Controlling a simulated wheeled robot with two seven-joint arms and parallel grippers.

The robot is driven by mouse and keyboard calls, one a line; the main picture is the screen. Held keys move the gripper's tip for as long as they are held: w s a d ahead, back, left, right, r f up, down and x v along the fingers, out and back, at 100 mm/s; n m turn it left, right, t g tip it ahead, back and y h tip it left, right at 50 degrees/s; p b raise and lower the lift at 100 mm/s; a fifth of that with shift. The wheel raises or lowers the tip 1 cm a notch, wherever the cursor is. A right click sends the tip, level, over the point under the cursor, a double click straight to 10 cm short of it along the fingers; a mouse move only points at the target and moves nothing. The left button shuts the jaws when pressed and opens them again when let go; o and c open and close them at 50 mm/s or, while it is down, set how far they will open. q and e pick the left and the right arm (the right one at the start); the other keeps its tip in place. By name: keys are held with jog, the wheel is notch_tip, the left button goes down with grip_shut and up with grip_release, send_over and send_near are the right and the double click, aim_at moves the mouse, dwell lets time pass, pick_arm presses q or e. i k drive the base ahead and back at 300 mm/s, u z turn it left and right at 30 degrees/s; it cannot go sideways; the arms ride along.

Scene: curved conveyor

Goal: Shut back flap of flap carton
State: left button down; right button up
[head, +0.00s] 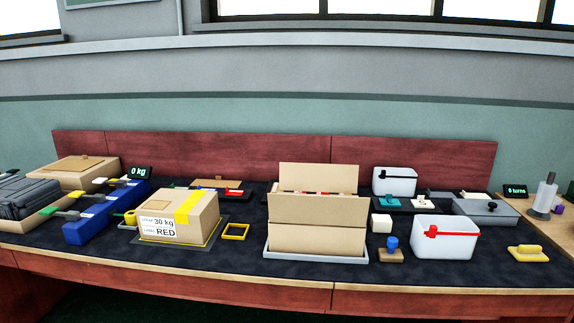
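The flap carton (318,241) is a tan cardboard box near the middle of the table, on a light grey tray (315,258). Its back flap (319,176) stands up at the rear, well above the box. A wide front panel (317,209), seemingly the front flap, is at the near side; I cannot tell its exact tilt. Between the two there is a narrow gap where a little red and white shows; most of the inside is hidden. Neither of my grippers is in the head view.
A white cube (381,223), a blue-knobbed block (391,251) and a white bin with a red latch (446,240) stand close on the right.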

aim_at(293, 177)
jog(key=u, duration=1.5)
jog(key=i, duration=1.05)
jog(key=z, duration=2.65)
